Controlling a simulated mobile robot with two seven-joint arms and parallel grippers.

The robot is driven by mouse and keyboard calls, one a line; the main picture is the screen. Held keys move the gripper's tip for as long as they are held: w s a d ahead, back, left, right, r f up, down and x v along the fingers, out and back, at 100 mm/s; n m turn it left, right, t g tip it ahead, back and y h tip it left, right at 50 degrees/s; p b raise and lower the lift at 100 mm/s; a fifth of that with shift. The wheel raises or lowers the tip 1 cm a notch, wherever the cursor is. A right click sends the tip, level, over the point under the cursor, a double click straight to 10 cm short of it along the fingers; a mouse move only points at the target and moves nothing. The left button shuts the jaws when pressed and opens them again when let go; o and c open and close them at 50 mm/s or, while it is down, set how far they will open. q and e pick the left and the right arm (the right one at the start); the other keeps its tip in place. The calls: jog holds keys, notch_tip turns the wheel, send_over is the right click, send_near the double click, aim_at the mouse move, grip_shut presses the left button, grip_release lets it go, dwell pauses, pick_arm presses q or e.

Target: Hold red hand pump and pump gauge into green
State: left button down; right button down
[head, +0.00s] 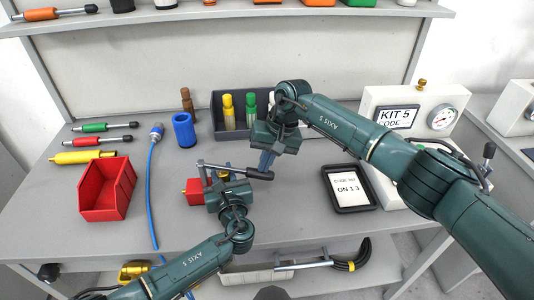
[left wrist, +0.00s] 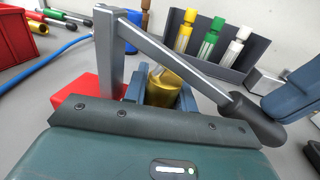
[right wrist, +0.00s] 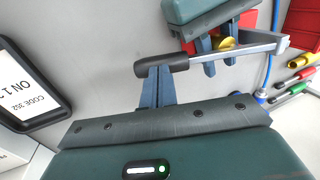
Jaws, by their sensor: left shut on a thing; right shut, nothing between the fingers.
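The red hand pump (head: 193,190) stands mid-table; its grey lever ends in a black grip (head: 258,174) pointing right. My left gripper (head: 223,177) is shut on the pump's brass cylinder, also visible between the fingers in the left wrist view (left wrist: 163,88). My right gripper (head: 266,161) is shut and empty, its fingertips (right wrist: 157,72) at the lever's black grip; I cannot tell if they touch it. The round gauge (head: 442,117) is on the white KIT 5 box (head: 380,98) at right; its needle is too small to read.
A tilted black-framed card (head: 349,188) lies right of the pump. A dark rack (head: 290,127) with coloured-cap tubes is behind. A red bin (head: 107,190), blue hose (head: 151,195), blue cylinder (head: 184,130) and several tools are left. The front middle table is fairly clear.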

jog(key=shift+a+f, duration=0.1)
jog(key=shift+f, duration=0.45)
jog(key=v, duration=0.4)
jog(key=a+v, duration=0.1)
jog(key=v, duration=0.2)
jog(key=shift+r, duration=0.25)
jog(key=shift+s, duration=0.1)
jog(key=shift+d+x, duration=0.2)
jog(key=shift+x, duration=1)
jog(key=shift+d+x, duration=0.2)
jog(key=shift+x, duration=1)
jog(key=shift+d+x, duration=0.25)
jog(key=shift+x, duration=0.95)
jog(key=shift+a+v, duration=0.2)
jog(key=shift+v, duration=0.95)
jog(key=shift+a+v, duration=0.2)
jog(key=shift+v, duration=0.95)
jog(key=shift+a+v, duration=0.15)
jog(key=shift+v, duration=0.95)
jog(key=shift+r, duration=0.15)
jog(key=shift+r, duration=0.1)
